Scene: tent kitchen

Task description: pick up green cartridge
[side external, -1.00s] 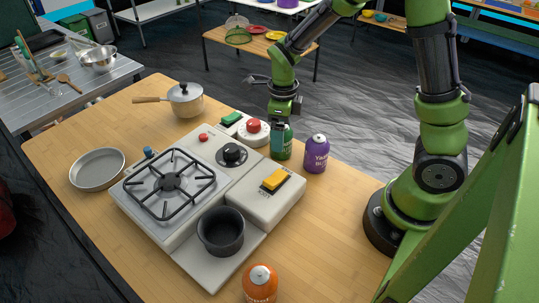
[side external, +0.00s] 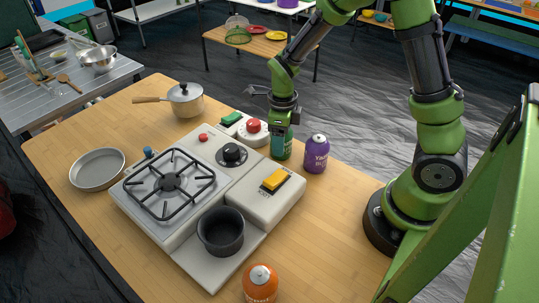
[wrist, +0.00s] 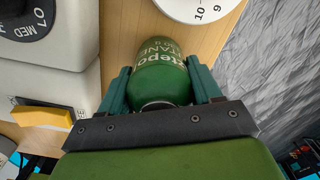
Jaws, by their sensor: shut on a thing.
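The green cartridge (wrist: 158,80) lies between the two fingers of my gripper (wrist: 160,92) in the wrist view. My gripper is shut on it, with a teal finger on each side near its top. In the side external view the green cartridge (side external: 281,150) stands upright on the wooden table, between the stove and the purple cartridge. There my gripper (side external: 281,130) is right over it and hides its upper part.
A purple cartridge (side external: 316,154) stands just right of the green one. The stove (side external: 215,165) is at left, with a red-topped timer (side external: 254,131) behind. The table's right part is clear.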

